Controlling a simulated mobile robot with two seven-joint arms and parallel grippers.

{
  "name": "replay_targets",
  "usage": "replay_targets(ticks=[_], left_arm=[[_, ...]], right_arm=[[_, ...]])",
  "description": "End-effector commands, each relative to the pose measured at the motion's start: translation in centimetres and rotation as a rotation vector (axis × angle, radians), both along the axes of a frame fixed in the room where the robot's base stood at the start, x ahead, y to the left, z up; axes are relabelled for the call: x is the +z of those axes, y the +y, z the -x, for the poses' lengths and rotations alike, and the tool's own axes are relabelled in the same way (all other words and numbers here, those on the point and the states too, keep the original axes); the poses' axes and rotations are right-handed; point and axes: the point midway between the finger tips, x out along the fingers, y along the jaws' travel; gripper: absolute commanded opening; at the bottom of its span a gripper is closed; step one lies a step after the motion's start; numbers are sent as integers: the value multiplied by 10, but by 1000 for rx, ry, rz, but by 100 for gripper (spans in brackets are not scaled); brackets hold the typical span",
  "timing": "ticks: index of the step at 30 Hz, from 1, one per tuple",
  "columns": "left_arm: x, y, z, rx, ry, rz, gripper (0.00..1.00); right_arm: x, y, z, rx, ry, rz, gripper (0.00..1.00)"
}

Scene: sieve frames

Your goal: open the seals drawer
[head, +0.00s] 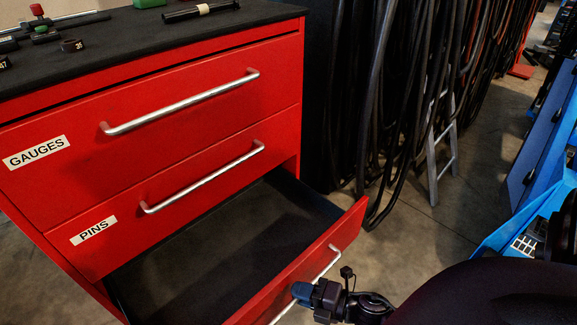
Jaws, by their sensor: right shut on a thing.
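A red cabinet has a drawer labelled GAUGES (150,110) on top and one labelled PINS (185,190) below it, both closed. The drawer under them, the lowest in view (230,235), is pulled well out. Its dark inside looks empty where it shows. No label shows on this open drawer, so I cannot read whether it is the seals drawer. My right gripper (302,292) is shut on its silver handle (322,265), at the front face. My left gripper is not in view.
The black cabinet top (130,40) holds a dark rod (201,11), numbered dark pieces and a green object. Black hoses (375,100) hang behind, with a small ladder (437,150) among them. A blue structure (540,170) stands at right. Bare concrete floor (440,225) lies between.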

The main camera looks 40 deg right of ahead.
Motion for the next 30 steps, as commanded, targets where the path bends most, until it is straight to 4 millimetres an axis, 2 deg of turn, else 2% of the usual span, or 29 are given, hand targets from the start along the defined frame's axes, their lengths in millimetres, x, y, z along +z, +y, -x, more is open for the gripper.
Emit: replay_targets(ticks=[6,15,16,20,21,30], left_arm=[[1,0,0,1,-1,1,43],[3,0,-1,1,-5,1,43],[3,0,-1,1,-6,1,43],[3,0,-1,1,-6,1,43],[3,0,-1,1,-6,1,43],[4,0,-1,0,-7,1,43]], right_arm=[[0,-1,9,-1,-1,2,0],[0,-1,9,-1,-1,2,0],[0,-1,9,-1,-1,2,18],[0,-1,9,0,-1,2,38],[0,-1,9,0,0,1,40],[1,-2,11,0,0,1,40]])
